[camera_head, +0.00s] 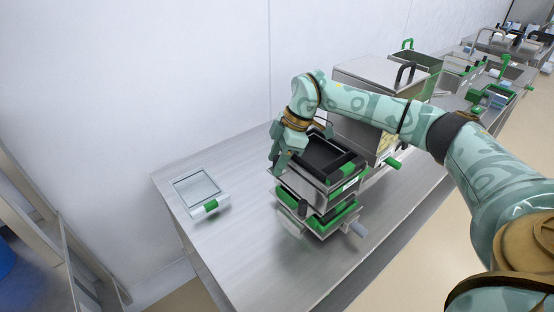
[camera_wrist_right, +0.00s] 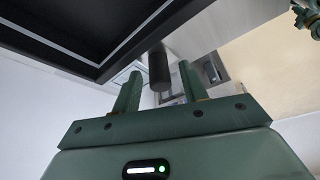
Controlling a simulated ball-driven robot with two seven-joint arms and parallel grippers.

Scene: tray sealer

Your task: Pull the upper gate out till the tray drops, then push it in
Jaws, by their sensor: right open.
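The tray dispenser (camera_head: 325,186) stands on the steel table, with a black tray (camera_head: 318,152) in its upper part and green-edged parts below. My right gripper (camera_head: 277,164) is at its left side, near the upper level, and hides part of that side. In the right wrist view the gripper (camera_wrist_right: 160,90) is open. A dark round handle (camera_wrist_right: 158,68) shows between its two fingers; I cannot tell if they touch it. A black tray edge (camera_wrist_right: 110,40) is above it. My left gripper is not in view.
A flat glass-topped plate (camera_head: 197,188) with a green tab lies on the table (camera_head: 232,258) to the left. A steel box (camera_head: 378,75) with a black handle stands behind the dispenser. The table's front left is clear.

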